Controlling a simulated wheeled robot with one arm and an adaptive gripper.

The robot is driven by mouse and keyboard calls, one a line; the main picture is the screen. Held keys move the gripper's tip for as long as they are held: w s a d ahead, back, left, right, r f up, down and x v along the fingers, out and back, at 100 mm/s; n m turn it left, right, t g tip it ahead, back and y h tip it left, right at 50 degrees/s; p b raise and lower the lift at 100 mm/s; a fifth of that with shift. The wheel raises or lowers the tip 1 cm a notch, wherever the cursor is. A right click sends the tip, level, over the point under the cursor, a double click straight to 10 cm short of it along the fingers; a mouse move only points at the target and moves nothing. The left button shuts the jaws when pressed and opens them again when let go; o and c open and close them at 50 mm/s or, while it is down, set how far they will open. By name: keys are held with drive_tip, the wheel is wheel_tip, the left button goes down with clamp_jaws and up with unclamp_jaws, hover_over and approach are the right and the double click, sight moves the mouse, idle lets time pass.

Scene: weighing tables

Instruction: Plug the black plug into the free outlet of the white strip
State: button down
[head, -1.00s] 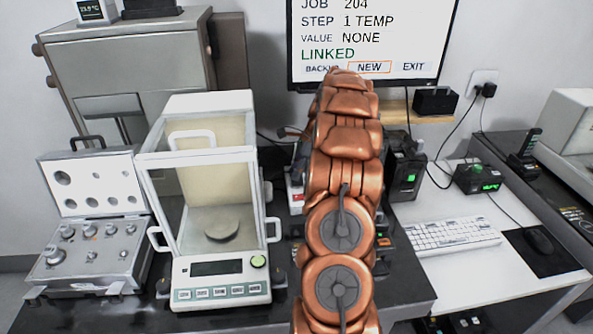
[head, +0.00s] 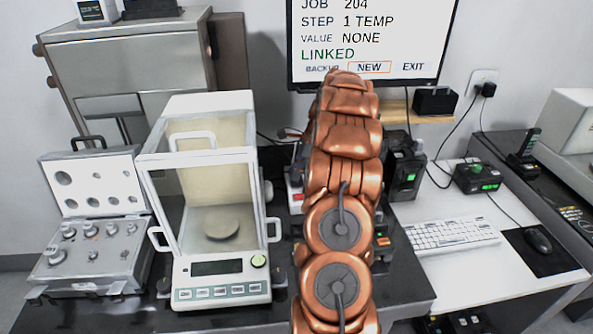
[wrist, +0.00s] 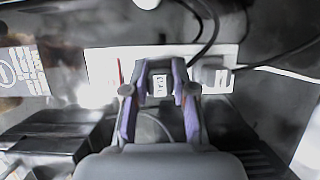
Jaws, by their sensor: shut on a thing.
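In the wrist view the white strip (wrist: 100,72) runs across behind my gripper (wrist: 160,88), with a red switch mark near its left part. My gripper is shut on the black plug (wrist: 160,67), which sits between the fingertips in front of the strip's middle. I cannot tell whether it touches the strip or how deep it sits. A grey-looking plug (wrist: 212,74) with a cable stands in the strip's right part. In the head view only the left end of the strip (head: 295,197) shows; my arm hides my gripper and the held plug.
The glass-sided balance (head: 222,275) and the weight case (head: 88,262) stand left of my arm. A black device (head: 403,172) stands close to its right. The white table with the keyboard (head: 452,236) lies further right. Dark cables (wrist: 205,40) pass over the strip.

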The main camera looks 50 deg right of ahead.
drive_tip(key=shift+f, duration=0.8)
drive_tip(key=c, duration=0.9)
unclamp_jaws()
drive_tip(key=shift+o, duration=0.2)
drive_tip(key=shift+r, duration=0.1)
drive_tip(key=v, duration=1.1)
drive_tip(key=shift+s+d+r, duration=0.15)
drive_tip(key=shift+s+r, duration=0.05)
drive_tip(key=shift+r, duration=0.15)
